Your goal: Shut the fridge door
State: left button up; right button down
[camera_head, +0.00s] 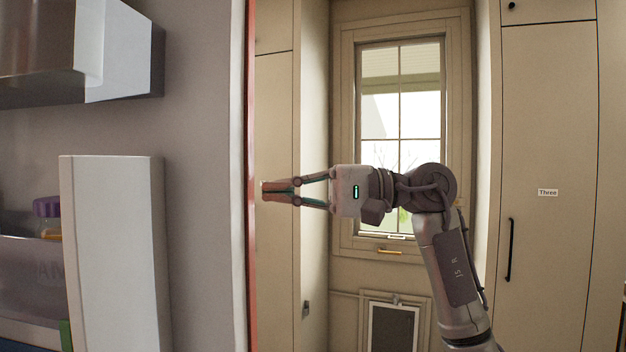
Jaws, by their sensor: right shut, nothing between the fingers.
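The fridge door (204,200) fills the left of the head view, with its pale inner side turned to me. Its red outer edge (251,240) runs from top to bottom of the picture. Door shelves show on the inner side. My right gripper (266,191) is shut and empty, pointing left, with its tips just right of the red edge. I cannot tell whether the tips touch the door. My left gripper does not show.
A jar with a purple lid (47,207) stands in a door shelf at the left. Behind my right arm are a window (400,100) and beige wall panels. A tall cabinet (550,150) labelled "Three" stands at the right.

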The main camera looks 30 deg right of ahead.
aim_at(248, 194)
jog(key=a+p, duration=0.1)
jog(key=a, duration=0.1)
jog(key=s+a+p, duration=0.1)
jog(key=a, duration=0.1)
jog(key=shift+a+r, duration=0.15)
jog(key=shift+a, duration=0.15)
jog(key=shift+s+a, duration=0.35)
jog(key=shift+s, duration=0.25)
jog(key=shift+w, duration=0.1)
